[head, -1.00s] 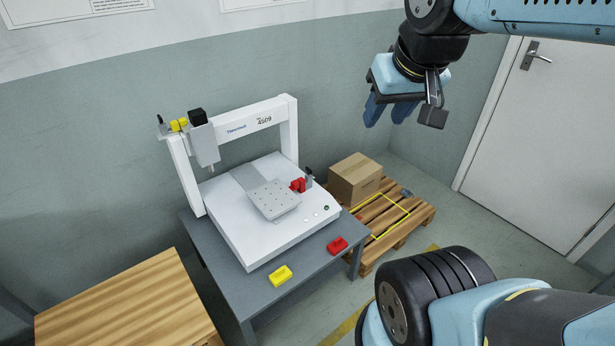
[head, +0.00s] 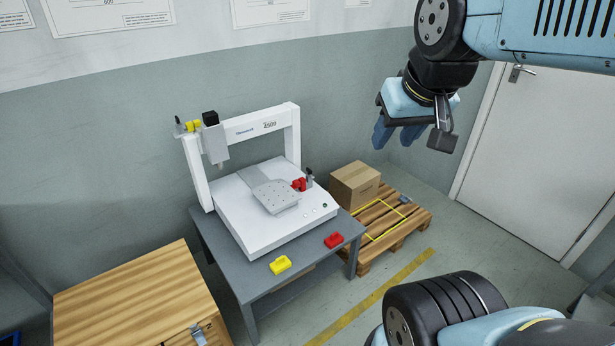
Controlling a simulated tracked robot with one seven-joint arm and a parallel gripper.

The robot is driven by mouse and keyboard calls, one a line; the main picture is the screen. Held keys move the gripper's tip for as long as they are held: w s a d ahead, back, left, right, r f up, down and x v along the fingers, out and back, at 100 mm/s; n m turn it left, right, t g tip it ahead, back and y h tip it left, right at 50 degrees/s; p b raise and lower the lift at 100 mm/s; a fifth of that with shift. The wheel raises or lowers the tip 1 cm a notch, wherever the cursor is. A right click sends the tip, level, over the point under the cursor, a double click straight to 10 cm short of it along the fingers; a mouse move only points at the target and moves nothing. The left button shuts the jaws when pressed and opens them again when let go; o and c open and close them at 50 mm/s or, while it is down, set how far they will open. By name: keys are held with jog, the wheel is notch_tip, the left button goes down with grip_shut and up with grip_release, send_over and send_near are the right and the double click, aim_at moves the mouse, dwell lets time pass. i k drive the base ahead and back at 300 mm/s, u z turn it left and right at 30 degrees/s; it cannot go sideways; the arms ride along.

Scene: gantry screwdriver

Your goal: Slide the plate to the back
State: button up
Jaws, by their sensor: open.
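The plate (head: 283,203) is a grey square with small holes. It sits on the grey slide track (head: 259,181) on top of the white gantry machine (head: 247,222), toward the machine's front half. A red block (head: 299,184) is beside the plate, next to a dark upright part on the machine's right side. The screwdriver head (head: 215,145) hangs from the gantry at the left. My gripper (head: 397,138) is high at the upper right, well apart from the plate and the machine. Its blue fingers point down, open and with nothing between them.
A yellow block (head: 280,265) and a red block (head: 334,240) lie on the grey table's (head: 262,271) front strip. A cardboard box (head: 354,186) stands on a wooden pallet (head: 404,221) at right. A wooden chest (head: 137,300) is at lower left. The air above the machine's front is clear.

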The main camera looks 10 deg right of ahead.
aim_at(275, 195)
jog(key=u, duration=0.2)
jog(key=i, duration=0.9)
jog(key=z, duration=0.1)
